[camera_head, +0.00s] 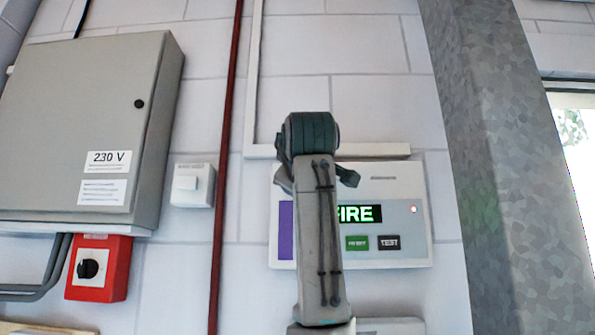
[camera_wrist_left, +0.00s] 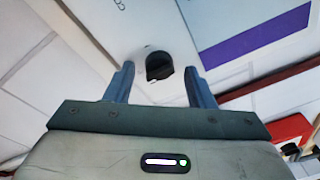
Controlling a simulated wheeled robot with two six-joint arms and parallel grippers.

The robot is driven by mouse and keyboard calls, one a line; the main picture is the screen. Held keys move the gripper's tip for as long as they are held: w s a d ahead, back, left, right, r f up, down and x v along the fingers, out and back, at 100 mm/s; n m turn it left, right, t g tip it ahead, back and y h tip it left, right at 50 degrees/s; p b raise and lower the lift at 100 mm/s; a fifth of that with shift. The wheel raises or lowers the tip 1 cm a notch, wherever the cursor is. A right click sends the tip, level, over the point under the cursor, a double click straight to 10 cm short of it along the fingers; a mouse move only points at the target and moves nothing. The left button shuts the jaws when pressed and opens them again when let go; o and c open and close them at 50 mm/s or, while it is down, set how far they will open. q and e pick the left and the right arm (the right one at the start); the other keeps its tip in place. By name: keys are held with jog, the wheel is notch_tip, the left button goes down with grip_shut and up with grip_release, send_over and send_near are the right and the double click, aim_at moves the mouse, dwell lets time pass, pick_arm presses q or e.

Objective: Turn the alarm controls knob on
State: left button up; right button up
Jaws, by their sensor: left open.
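The alarm controls panel (camera_head: 408,220) is a white box on the wall with a lit green FIRE display, a purple stripe, and a green and a black button. A black round knob (camera_wrist_left: 159,66) on the panel's white face shows in the left wrist view; my left arm hides it in the head view. My left gripper (camera_wrist_left: 158,72) is open, with one finger on each side of the knob and visible gaps between. I cannot read the knob's setting. My right gripper is in neither view.
A red box (camera_head: 98,268) with a black rotary switch is at lower left, below a grey 230 V cabinet (camera_head: 85,120). A small white wall switch (camera_head: 192,185) and a red vertical pipe (camera_head: 228,150) stand left of the panel. A grey column (camera_head: 505,170) is at right.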

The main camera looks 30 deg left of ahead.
pick_arm(q)
jog(key=shift+c, duration=0.3)
jog(key=shift+d, duration=0.1)
jog(key=c, duration=0.9)
jog(key=shift+f+m+t+h+b, duration=0.2)
jog(key=shift+m+t+b, duration=0.45)
jog(key=shift+m+b, duration=3.2)
jog(key=shift+r+m+t+h+b, duration=0.1)
jog(key=shift+m+t+h+b, duration=0.4)
jog(key=shift+m+b, duration=3.3)
pick_arm(e)
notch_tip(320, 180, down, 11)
jog(key=p, duration=0.4)
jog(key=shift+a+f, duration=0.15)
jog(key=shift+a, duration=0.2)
pick_arm(q)
jog(key=m, duration=0.4)
jog(key=shift+m+t, duration=0.25)
jog(key=o, duration=1)
jog(key=shift+c, duration=0.2)
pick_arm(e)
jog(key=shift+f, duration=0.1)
pick_arm(q)
jog(key=shift+f, duration=0.1)
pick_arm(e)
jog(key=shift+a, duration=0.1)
